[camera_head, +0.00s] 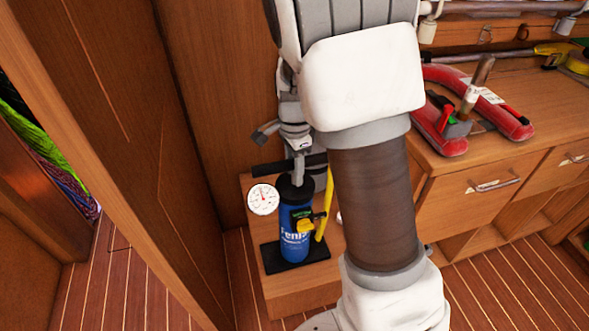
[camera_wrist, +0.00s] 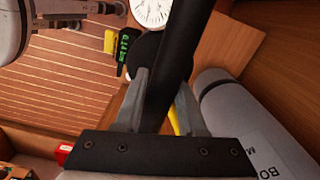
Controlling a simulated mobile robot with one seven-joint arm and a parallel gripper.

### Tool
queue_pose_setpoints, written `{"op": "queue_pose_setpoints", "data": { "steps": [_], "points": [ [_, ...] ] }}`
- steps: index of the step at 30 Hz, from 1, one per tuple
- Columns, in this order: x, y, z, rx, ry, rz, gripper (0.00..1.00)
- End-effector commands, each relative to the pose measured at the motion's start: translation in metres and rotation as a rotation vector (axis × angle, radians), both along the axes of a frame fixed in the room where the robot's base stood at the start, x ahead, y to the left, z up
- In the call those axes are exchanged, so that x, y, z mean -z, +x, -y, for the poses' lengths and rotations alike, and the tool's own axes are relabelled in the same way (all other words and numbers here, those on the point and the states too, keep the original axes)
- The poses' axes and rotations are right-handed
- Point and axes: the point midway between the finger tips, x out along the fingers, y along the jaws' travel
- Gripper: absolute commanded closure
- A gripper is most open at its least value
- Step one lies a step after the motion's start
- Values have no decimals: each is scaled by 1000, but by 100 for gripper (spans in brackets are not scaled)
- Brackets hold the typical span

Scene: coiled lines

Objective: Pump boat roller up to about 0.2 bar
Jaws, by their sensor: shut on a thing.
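The blue hand pump (camera_head: 296,232) stands upright on a black foot plate on a low wooden step. Its black T-handle (camera_head: 264,169) is close above the pump body. My gripper (camera_head: 301,160) is shut on the handle; in the wrist view the fingers (camera_wrist: 163,82) sit on both sides of the black bar (camera_wrist: 184,45). A round white gauge (camera_head: 263,199) is at the pump's left; it also shows in the wrist view (camera_wrist: 150,10), its reading too small to tell. A yellow hose (camera_head: 325,205) runs up beside the pump. A grey roller with "BO" lettering (camera_wrist: 238,115) lies right of the gripper in the wrist view.
The wooden step (camera_head: 290,300) bears the pump. A wooden door (camera_head: 130,130) stands at the left. Drawers and a counter (camera_head: 440,170) are at the right, with red padded items (camera_head: 500,118) on top. My arm hides much of the middle.

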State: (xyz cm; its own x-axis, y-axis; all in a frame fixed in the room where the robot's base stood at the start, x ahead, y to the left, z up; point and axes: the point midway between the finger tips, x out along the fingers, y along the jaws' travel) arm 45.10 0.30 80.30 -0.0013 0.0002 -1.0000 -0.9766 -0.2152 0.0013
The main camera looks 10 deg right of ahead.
Motion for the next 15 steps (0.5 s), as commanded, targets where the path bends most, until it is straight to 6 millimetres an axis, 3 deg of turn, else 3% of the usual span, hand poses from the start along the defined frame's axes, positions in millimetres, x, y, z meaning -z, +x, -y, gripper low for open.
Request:
{"op": "queue_pose_setpoints", "data": {
  "steps": [15],
  "points": [
    [-96, 1, 0, -4, 0, 3, 100]
  ]
}}
